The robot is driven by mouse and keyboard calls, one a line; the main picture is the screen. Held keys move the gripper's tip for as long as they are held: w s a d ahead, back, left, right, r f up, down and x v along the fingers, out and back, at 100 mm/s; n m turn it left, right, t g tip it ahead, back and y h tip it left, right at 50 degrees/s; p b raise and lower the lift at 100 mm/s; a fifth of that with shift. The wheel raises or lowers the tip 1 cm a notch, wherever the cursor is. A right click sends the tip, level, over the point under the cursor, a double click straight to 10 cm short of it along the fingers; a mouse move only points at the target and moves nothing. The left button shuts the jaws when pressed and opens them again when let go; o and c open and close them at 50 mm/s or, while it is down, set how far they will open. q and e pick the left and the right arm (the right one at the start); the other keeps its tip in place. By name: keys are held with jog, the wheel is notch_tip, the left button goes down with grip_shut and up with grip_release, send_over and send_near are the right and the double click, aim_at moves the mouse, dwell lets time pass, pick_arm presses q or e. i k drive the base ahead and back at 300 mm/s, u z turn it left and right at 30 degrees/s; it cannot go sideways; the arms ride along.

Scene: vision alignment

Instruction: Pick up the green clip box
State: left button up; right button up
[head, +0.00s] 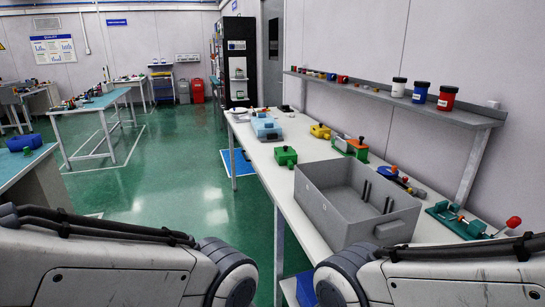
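A small green box-like object (285,156) with a dark knob on top sits on the long white table (258,158), near its left edge. It looks like the green clip box, but it is too small to be sure. It stands just behind the large grey bin. My two arms show at the bottom left and bottom right corners. Neither gripper is in view.
The open grey bin (345,222) fills the table's near part. A green vise-like fixture (462,222) lies right of it. A yellow block (320,131), an orange-green device (350,147) and a light blue case (266,128) stand farther back. A wall shelf (395,98) overhangs the right side.

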aim_at(290, 161)
jog(key=u, duration=0.6)
jog(key=i, duration=1.2)
jog(key=u, duration=0.45)
jog(key=i, duration=1.5)
jog(key=z, duration=0.4)
